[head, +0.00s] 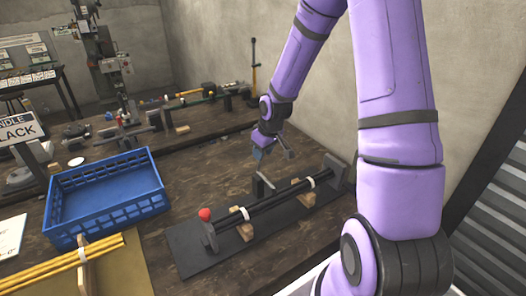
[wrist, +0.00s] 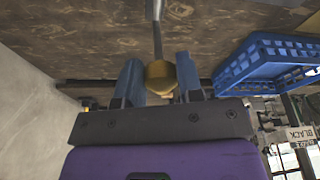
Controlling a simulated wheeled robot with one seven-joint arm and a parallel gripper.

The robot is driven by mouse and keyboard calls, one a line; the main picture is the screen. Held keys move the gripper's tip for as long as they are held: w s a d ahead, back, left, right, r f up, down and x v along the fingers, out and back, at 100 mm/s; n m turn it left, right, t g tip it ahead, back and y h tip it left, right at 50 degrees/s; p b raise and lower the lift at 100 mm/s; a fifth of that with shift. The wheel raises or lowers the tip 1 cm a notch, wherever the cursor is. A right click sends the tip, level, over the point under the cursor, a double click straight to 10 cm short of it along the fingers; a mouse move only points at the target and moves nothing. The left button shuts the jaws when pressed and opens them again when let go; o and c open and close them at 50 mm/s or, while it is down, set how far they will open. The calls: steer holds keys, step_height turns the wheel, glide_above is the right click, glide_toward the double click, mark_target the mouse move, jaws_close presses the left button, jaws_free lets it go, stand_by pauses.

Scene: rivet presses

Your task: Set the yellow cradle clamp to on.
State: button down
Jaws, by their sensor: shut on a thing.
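In the wrist view, my gripper (wrist: 159,74) has its two blue-grey fingers on either side of a dull yellow faceted knob (wrist: 160,77) and is shut on it. The knob sits at the end of a thin grey lever (wrist: 157,38), which I take as the handle of the yellow cradle clamp. In the head view my gripper (head: 263,150) is small, above the table behind the dark fixture plate. The knob cannot be made out there, and I cannot read the clamp's on or off position.
A dark plate (head: 195,250) carries black rods (head: 275,199) with white bands on wooden blocks, and a red knob (head: 204,214) at its left end. A blue crate (head: 105,200) stands to the left, with yellow rods (head: 75,262) in front. Another fixture with a green rod (head: 199,97) lies behind.

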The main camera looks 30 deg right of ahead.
steer(key=shift+s+a+f, duration=0.15)
steer(key=shift+s+f, duration=0.1)
steer(key=shift+s, duration=0.1)
steer(key=c, duration=0.8)
jaws_free()
steer(key=shift+r, duration=0.1)
steer(key=shift+w+r, duration=0.1)
steer(key=shift+r, duration=0.25)
steer(key=v, duration=1)
steer(key=shift+r, duration=0.15)
